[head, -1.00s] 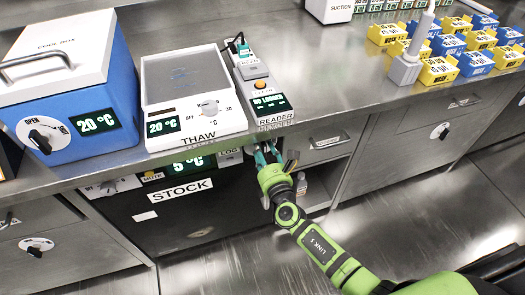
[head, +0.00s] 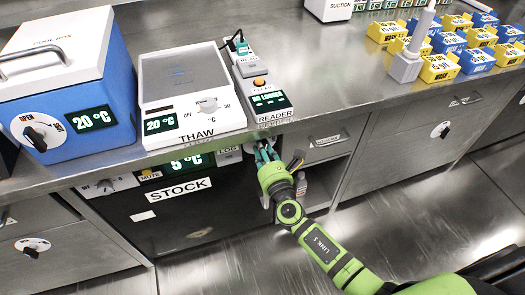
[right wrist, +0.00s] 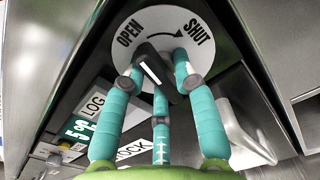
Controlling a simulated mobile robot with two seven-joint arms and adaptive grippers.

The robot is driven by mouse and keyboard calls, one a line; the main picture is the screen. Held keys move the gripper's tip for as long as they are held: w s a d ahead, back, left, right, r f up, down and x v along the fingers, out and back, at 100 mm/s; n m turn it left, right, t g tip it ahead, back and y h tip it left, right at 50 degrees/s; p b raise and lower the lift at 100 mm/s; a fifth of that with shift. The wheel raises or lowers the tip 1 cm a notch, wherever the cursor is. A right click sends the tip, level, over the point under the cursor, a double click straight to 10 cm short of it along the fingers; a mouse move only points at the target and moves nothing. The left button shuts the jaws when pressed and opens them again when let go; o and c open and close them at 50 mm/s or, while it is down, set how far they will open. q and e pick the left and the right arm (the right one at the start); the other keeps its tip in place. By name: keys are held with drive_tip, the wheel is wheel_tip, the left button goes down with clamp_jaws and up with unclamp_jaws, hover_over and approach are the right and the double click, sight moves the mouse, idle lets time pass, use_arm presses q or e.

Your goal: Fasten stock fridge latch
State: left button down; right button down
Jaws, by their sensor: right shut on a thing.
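The stock fridge (head: 165,215) is a dark-fronted unit under the bench, with a STOCK label and a 5 °C display. Its latch shows in the right wrist view as a white disc (right wrist: 160,22) marked OPEN and SHUT, with an arrow curving towards SHUT. The dark latch handle (right wrist: 153,62) stands on the disc, tilted, between the two words. My right gripper (right wrist: 158,75) is shut on the handle, its teal fingers around it. In the head view the right gripper (head: 266,153) is at the fridge's upper right corner and hides the latch. My left gripper is not in view.
The bench edge overhangs just above my right gripper. On top stand the cool box (head: 70,85), the thaw plate (head: 190,95) and the reader (head: 262,95). The floor in front is clear.

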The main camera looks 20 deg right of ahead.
drive_tip(key=m+b, duration=0.2)
drive_tip(key=m, duration=0.3)
drive_tip(key=shift+a+m+b, duration=0.15)
drive_tip(key=shift+m+b, duration=0.15)
drive_tip(key=m+b, duration=0.1)
drive_tip(key=m, duration=0.1)
drive_tip(key=shift+m, duration=0.3)
drive_tip(key=m, duration=0.2)
drive_tip(key=shift+r+m+b, duration=0.15)
drive_tip(key=shift+m+b, duration=0.15)
drive_tip(key=shift+m, duration=0.1)
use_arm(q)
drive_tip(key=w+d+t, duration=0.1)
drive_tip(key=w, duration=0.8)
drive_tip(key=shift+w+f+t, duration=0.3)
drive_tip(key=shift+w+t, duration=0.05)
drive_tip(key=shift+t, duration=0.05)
use_arm(e)
drive_tip(key=shift+d+r+m, duration=0.1)
drive_tip(key=shift+m, duration=0.95)
drive_tip(key=shift+d+r+m, duration=0.1)
drive_tip(key=shift+m, duration=0.95)
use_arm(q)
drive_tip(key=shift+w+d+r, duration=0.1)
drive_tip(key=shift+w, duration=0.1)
use_arm(e)
drive_tip(key=c, duration=1.1)
unclamp_jaws()
drive_tip(key=shift+f, duration=0.1)
